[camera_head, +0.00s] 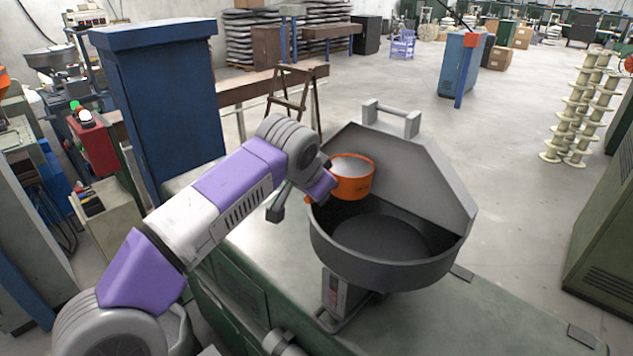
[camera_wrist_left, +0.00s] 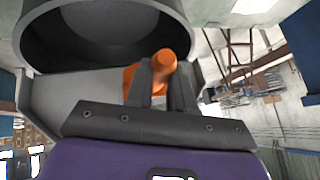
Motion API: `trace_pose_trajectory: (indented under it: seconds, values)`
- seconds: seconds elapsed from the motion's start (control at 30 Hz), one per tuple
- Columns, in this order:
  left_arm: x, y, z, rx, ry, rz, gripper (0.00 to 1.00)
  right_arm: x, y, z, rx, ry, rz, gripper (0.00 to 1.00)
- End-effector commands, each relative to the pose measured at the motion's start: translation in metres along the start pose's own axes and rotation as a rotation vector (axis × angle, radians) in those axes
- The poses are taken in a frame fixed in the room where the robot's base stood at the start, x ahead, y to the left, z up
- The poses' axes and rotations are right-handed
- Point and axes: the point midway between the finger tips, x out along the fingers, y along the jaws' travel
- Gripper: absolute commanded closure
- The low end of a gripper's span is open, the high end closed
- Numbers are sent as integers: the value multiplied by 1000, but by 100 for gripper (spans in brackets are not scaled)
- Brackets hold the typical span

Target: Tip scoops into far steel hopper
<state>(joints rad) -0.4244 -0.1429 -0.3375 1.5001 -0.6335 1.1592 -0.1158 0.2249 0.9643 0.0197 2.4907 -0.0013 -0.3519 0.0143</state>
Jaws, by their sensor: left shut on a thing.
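The steel hopper (camera_head: 385,268) is a round grey bowl with its lid (camera_head: 425,165) raised behind it. Its inside looks dark and bare. The orange scoop (camera_head: 352,187) holds white material and looks upright, over the hopper's back-left side. My left gripper (camera_head: 320,190) is shut on the scoop's handle, at the left of the hopper. In the left wrist view the orange handle (camera_wrist_left: 164,62) shows between the fingers, and the hopper (camera_wrist_left: 40,52) fills the upper left. The fingertips are partly hidden in the head view. My right gripper is not in view.
The hopper stands on a green machine top (camera_head: 440,315). A tall blue cabinet (camera_head: 165,105) stands at the left, near my left arm. A brown stepladder (camera_head: 293,100) is behind. Stacked cream spools (camera_head: 575,110) stand on open floor at the right.

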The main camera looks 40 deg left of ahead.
Motion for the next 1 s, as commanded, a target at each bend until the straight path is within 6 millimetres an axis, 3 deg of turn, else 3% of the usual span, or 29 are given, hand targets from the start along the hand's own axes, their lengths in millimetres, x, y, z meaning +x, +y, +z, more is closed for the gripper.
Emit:
trace_pose_trajectory:
  seconds: [0.43,1.0]
  values:
    - [-17,0,-12,240,18,-343,100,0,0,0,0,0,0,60]
    - [-10,23,-7,568,27,-813,100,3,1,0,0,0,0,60]
